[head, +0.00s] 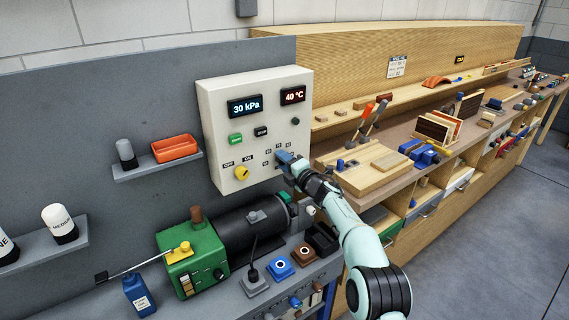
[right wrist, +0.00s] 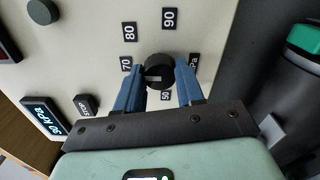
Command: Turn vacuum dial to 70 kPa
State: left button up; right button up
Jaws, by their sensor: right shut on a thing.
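The black vacuum dial (right wrist: 160,70) shows in the right wrist view, ringed by labels including 50, 70, 80 and 90. My right gripper (head: 287,162) is at the lower right of the box. Its blue fingers (right wrist: 158,90) are on either side of the dial, shut on it. In the head view the gripper hides the dial. My left gripper is not in view.
A yellow OFF/ON knob (head: 241,172) sits left of the dial. A second display (head: 293,95) reads 40 °C. Below are a green pump (head: 192,255) and a black cylinder (head: 250,225). A wooden workbench (head: 400,125) with tools and blocks extends right.

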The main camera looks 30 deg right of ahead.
dwell(0.3)
jog(key=o, duration=1)
jog(key=shift+o, duration=0.2)
jog(key=s+d+b, duration=0.1)
jog(key=s+b, duration=0.4)
jog(key=s, duration=0.8)
jog(key=shift+s, duration=0.15)
